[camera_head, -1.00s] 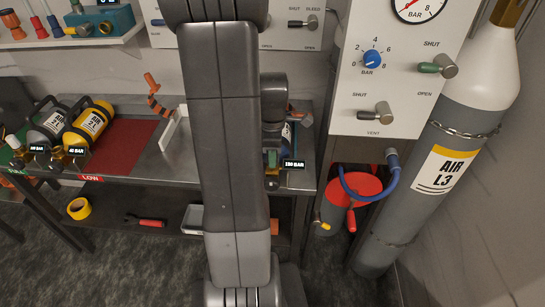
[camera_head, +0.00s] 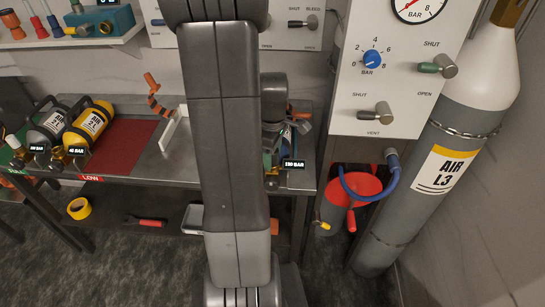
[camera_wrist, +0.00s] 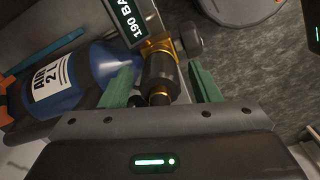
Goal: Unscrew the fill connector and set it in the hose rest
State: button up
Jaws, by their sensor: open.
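A blue cylinder (camera_wrist: 85,75) with a white label lies on its side in the wrist view. A brass valve (camera_wrist: 158,47) with a black knob and a 190 BAR display (camera_wrist: 124,18) is at its end. The fill connector, a black cylindrical piece (camera_wrist: 158,72) with brass at both ends, is on the valve. My gripper (camera_wrist: 163,85) is open, with its green fingers on either side of the connector and gaps visible. My arm hides most of this spot in the head view, where the display (camera_head: 292,164) shows. I cannot identify the hose rest for sure.
Grey and yellow cylinders (camera_head: 91,123) lie at the bench's left, beside a red mat (camera_head: 122,143).

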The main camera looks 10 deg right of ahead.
jog(key=m, duration=0.5)
jog(key=shift+m, duration=0.3)
jog(key=m, duration=1.1)
jog(key=shift+m, duration=0.3)
jog(key=m, duration=0.6)
